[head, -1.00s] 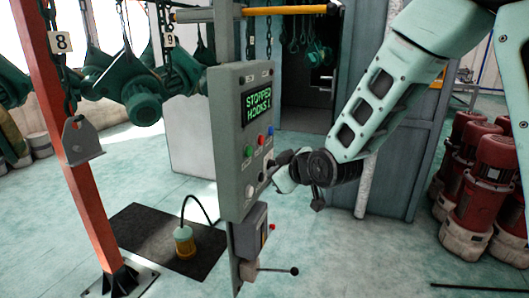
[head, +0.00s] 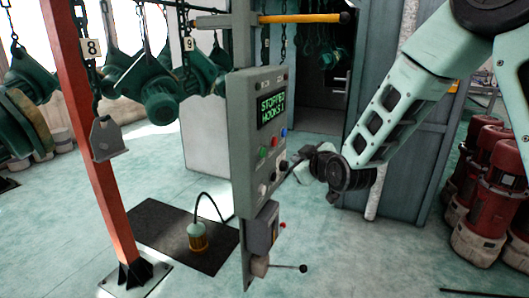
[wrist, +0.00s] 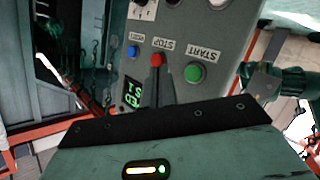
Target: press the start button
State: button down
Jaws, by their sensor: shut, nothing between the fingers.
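The start button is a green push button (wrist: 195,72) beside the word START in the wrist view, where the panel appears upside down. In the head view the green button (head: 262,152) is at the left of a row with a red and a blue button on the grey control panel (head: 240,165). The panel display (head: 271,108) reads STOPPED HOOKS 1. My gripper (head: 295,172) is shut and empty, near the panel's right edge, lower than the green button. In the wrist view my gripper (wrist: 156,70) overlaps the red STOP button; I cannot tell whether it touches the panel.
A red STOP button (wrist: 158,59) sits right beside the green one, then a blue button (wrist: 134,50). Pale knobs (head: 262,190) are lower on the panel. A lever (head: 290,267) sticks out below. Hoists (head: 160,92) hang at left beside a red post (head: 85,150).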

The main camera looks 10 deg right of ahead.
aim_at(263, 152)
jog(key=w+a, duration=0.3)
jog(key=a, duration=0.2)
jog(key=shift+w, duration=0.35)
jog(key=shift+a, duration=0.1)
dwell(1.7)
jog(key=shift+w+a, duration=0.25)
